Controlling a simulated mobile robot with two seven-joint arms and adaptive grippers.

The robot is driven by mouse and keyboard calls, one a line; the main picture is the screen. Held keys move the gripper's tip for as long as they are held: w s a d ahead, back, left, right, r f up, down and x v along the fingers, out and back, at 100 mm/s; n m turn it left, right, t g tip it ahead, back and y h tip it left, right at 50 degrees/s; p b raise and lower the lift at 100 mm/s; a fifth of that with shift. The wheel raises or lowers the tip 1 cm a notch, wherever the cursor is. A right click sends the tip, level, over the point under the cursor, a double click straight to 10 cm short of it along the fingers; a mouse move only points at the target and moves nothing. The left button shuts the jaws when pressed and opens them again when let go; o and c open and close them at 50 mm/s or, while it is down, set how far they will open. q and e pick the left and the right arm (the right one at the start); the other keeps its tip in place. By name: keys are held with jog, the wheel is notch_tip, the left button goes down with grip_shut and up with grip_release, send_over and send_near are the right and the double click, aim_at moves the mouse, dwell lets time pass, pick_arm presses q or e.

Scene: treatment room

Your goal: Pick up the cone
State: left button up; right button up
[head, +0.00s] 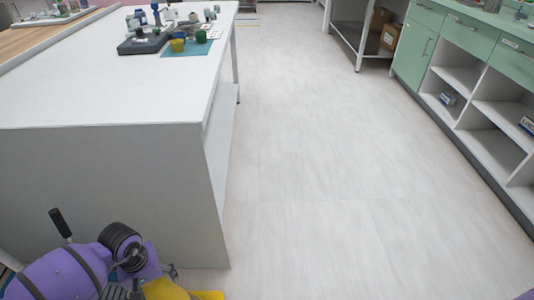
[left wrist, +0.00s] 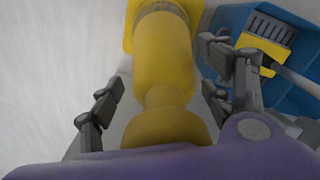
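A yellow cone (left wrist: 163,55) fills the middle of the left wrist view. It has a grey band near its flat yellow base at the top of the picture and a knob-like end towards me. My left gripper (left wrist: 162,88) is open, with dark fingers on both sides of the cone and visible gaps between them and it. In the head view, yellow parts of the cone (head: 166,290) show at the bottom edge beside my purple left arm. The rest of it is cut off there. My right gripper is out of view.
A blue container (left wrist: 245,20) with a yellow-and-grey item (left wrist: 266,40) is close beside the right fingers. A white table (head: 100,90) stands just beyond my left arm. Green cabinets (head: 466,37) line the right side. The floor (head: 320,170) between is clear.

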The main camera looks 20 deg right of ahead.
pick_arm(q)
jog(key=c, duration=0.8)
jog(key=shift+c, duration=1.2)
jog(key=shift+r, duration=0.2)
